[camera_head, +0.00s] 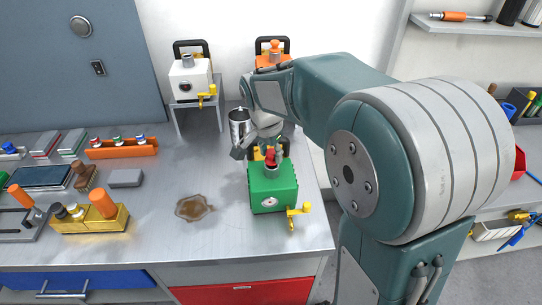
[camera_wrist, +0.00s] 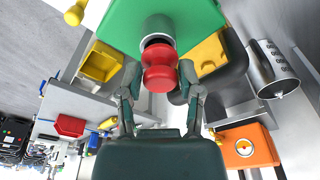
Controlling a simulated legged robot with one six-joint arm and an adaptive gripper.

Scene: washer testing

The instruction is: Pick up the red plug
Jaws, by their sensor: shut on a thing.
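The red plug (camera_head: 269,158) is at the mouth of the grey pipe on top of the green box (camera_head: 272,187). In the wrist view the red plug (camera_wrist: 160,68) is between the two fingers of my gripper (camera_wrist: 160,78), which is shut on it. The dark pipe opening (camera_wrist: 157,40) shows just beyond the plug; I cannot tell whether the plug's end is still inside it.
A metal cup (camera_head: 238,125) stands close to my gripper. A yellow tap (camera_head: 299,213) sticks out of the green box's front. A brown puddle (camera_head: 194,207) lies left of the box. White (camera_head: 190,82) and orange (camera_head: 272,58) boxes are behind. The front middle of the bench is clear.

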